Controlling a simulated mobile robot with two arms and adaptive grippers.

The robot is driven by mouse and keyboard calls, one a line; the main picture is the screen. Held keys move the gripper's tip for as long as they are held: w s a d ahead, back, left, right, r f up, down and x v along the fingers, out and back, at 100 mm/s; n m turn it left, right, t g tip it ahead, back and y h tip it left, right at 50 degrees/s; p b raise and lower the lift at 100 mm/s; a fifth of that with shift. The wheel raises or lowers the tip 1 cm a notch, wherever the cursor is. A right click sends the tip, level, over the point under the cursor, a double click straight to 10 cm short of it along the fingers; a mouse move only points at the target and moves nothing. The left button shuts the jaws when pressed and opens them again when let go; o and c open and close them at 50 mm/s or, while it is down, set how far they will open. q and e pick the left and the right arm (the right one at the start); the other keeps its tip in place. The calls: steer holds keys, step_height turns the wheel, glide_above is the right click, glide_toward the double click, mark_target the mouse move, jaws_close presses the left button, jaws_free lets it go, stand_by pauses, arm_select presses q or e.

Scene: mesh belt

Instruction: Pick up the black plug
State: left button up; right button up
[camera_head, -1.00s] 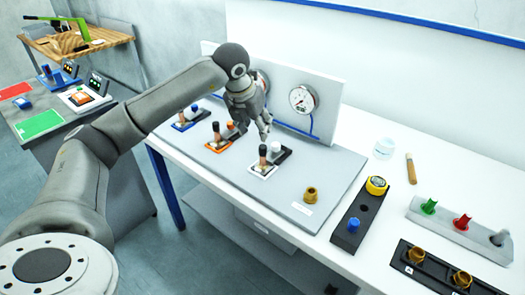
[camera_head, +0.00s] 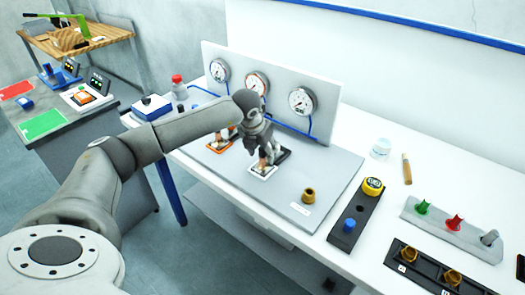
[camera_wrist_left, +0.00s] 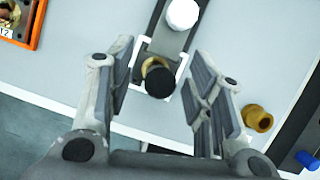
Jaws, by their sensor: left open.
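The black plug (camera_wrist_left: 161,82), with a round black top and brass body, stands in the white-framed station (camera_wrist_left: 182,108) on the grey board. In the head view, the white-framed station (camera_head: 262,172) shows below my left gripper (camera_head: 265,155), which hides much of the plug. My left gripper also shows in the wrist view (camera_wrist_left: 160,95). Its fingers are open, one on each side of the plug in the picture, with a gap on both sides. I cannot tell how far above the plug the fingertips are. My right gripper is not in view.
A white knob (camera_wrist_left: 183,13) is close beside the plug. An orange-framed station (camera_head: 218,146) is to the left, a brass fitting (camera_head: 309,195) to the right. A panel with gauges (camera_head: 301,101) stands behind. A black holder with a blue peg (camera_head: 349,225) is further right.

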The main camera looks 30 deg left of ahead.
arm_select(q)
steer(key=c, duration=1)
steer(key=shift+r, duration=0.1)
